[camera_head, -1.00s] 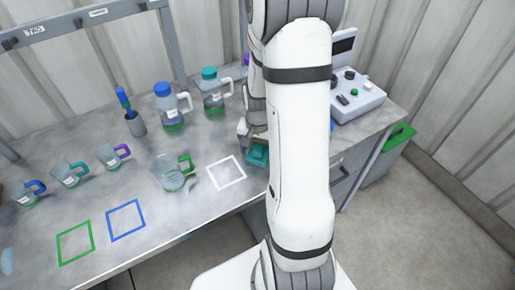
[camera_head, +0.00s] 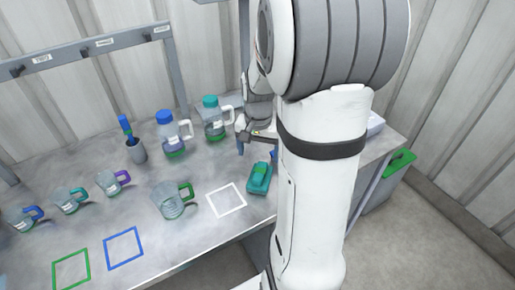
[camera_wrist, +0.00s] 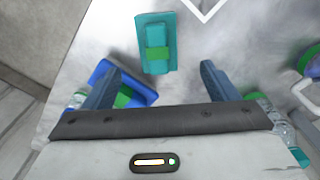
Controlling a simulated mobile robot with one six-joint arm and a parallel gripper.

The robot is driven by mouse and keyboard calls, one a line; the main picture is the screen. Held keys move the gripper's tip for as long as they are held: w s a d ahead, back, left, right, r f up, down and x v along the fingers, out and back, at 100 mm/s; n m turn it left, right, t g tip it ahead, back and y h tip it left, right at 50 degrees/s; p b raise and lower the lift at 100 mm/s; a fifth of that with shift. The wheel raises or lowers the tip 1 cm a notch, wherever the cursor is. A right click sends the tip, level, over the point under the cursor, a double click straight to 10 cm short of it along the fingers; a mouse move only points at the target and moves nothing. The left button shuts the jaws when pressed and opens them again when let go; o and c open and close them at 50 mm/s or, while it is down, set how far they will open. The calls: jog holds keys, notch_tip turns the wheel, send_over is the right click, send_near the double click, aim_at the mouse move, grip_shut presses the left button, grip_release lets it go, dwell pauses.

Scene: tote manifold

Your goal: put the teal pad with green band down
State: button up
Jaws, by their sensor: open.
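The teal pad with a green band (camera_head: 258,180) lies on the grey bench, just right of the white square outline (camera_head: 226,200). In the wrist view the teal pad (camera_wrist: 156,30) lies beyond the fingertips, apart from them. My gripper (camera_head: 257,151) is open and empty, behind the pad in the head view. Its two blue fingers also show spread apart in the wrist view (camera_wrist: 160,82). My arm hides part of the bench to the right.
A blue item with a green part (camera_wrist: 135,94) lies by the left finger in the wrist view. A blue-lidded jug (camera_head: 172,135) and a teal-lidded jug (camera_head: 214,120) stand behind. A green-handled jug (camera_head: 172,200) stands left of the white outline. The bench's front edge is close.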

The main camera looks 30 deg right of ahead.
jog(key=shift+r, duration=0.4)
jog(key=s+a+r+n+t, duration=0.3)
jog(key=s+a+r+n, duration=0.5)
jog(key=s+a, duration=0.4)
jog(key=shift+r+n, duration=0.3)
jog(key=shift+r, duration=0.05)
jog(key=shift+c, duration=0.4)
